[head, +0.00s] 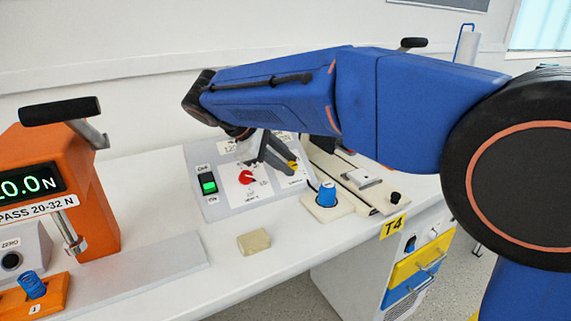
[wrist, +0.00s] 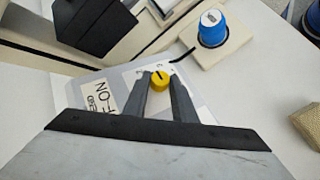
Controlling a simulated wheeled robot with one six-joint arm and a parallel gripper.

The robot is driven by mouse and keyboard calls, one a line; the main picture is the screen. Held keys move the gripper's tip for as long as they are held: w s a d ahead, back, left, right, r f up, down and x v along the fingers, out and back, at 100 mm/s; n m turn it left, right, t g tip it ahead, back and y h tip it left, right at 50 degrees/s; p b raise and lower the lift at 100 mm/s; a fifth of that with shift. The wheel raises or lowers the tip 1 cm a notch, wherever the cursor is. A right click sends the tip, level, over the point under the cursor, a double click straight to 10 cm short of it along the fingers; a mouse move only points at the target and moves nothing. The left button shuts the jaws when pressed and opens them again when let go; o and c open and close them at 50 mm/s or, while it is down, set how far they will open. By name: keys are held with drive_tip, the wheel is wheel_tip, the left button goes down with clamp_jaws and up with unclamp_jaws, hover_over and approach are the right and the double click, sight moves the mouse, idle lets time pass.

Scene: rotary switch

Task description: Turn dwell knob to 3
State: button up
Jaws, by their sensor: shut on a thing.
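The grey control panel (head: 222,203) stands on the white bench. It carries a red knob (head: 246,176) and a yellow knob (head: 292,166) with a black pointer line. My gripper (head: 284,168) reaches down to the yellow knob at the panel's right side. In the wrist view, the two grey fingers (wrist: 162,82) are shut on the yellow knob (wrist: 159,83), one on each side. I take the yellow knob to be the dwell knob, but its label is not readable. The scale marks around it are too small and partly hidden to tell its setting.
A blue knob on a cream base (head: 327,194) stands just right of the panel. A tan block (head: 254,241) lies in front. An orange force tester (head: 75,190) stands at the left. A green-lit switch (head: 208,184) sits on the panel's left side.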

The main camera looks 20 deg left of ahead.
drive_tip(key=m+g, duration=0.2)
drive_tip(key=w+m+g+y, duration=0.1)
drive_tip(key=m+g, duration=0.1)
drive_tip(key=g, duration=0.1)
drive_tip(key=shift+d+r, duration=0.2)
drive_tip(key=shift+m, duration=0.3)
idle(0.3)
drive_tip(key=o, duration=0.8)
drive_tip(key=shift+c, duration=0.2)
